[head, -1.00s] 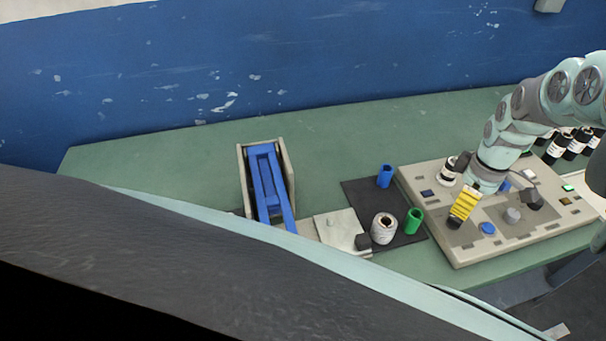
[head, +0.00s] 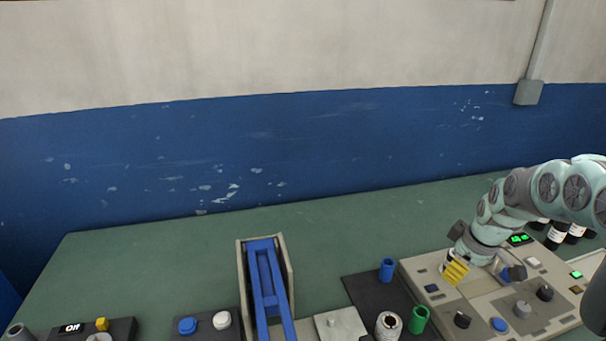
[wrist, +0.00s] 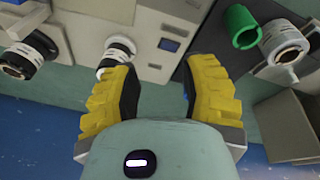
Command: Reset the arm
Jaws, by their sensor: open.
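My arm (head: 540,200) reaches in from the right edge of the head view. My gripper (head: 452,274) has yellow fingers and hangs over the left part of a beige control panel (head: 415,263). In the wrist view my gripper (wrist: 160,75) is open, with a clear gap between its yellow fingers and nothing held. A white roll with a black end (wrist: 118,52) stands beyond the left finger; I cannot tell whether they touch.
A black mat (head: 362,290) holds a blue cylinder (head: 387,270), a green cylinder (head: 418,320) and a white roll (head: 388,326). A blue-railed feeder (head: 265,280) stands to the left. Dark bottles (head: 555,236) stand behind the panel. Green table at the back is clear.

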